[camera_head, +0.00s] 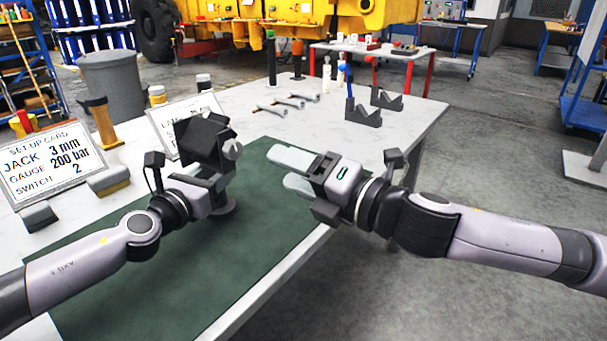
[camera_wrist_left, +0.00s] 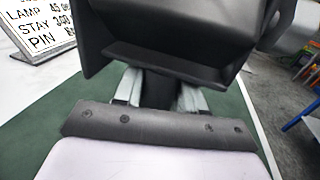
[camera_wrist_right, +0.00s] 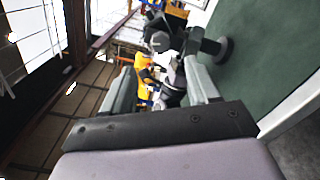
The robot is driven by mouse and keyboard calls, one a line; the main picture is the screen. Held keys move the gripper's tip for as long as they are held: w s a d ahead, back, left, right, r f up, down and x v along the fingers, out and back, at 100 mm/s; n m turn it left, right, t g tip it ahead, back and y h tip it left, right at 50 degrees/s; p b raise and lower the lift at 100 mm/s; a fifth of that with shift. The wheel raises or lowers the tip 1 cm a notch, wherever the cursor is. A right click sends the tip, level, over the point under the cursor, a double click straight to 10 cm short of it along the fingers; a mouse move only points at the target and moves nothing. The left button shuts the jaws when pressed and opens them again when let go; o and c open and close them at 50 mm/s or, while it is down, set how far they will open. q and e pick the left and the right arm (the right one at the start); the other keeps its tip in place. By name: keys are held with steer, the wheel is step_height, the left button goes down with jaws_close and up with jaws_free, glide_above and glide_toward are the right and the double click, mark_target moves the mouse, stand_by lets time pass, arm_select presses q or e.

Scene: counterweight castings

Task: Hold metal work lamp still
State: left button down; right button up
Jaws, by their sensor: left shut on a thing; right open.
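The metal work lamp (camera_head: 205,140) is black with a boxy head, and its round base (camera_head: 222,206) stands on the green mat. My left gripper (camera_head: 216,182) is shut on the lamp below its head; the exact grip is partly hidden. In the left wrist view the lamp's dark head (camera_wrist_left: 175,30) fills the top, with the fingers (camera_wrist_left: 157,92) on either side of its dark stem. My right gripper (camera_head: 288,172) is open and empty, to the right of the lamp and apart from it. The lamp also shows ahead of the open fingers in the right wrist view (camera_wrist_right: 165,40).
The green mat (camera_head: 270,235) covers the table's near part. A set-up card (camera_head: 45,165) and a second card (camera_head: 175,115) stand at the left. Wrenches (camera_head: 285,102), bottles and black V-shaped stands (camera_head: 362,112) are farther back.

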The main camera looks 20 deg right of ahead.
steer(key=shift+v, duration=0.95)
arm_select(q)
steer(key=c, duration=0.6)
jaws_free()
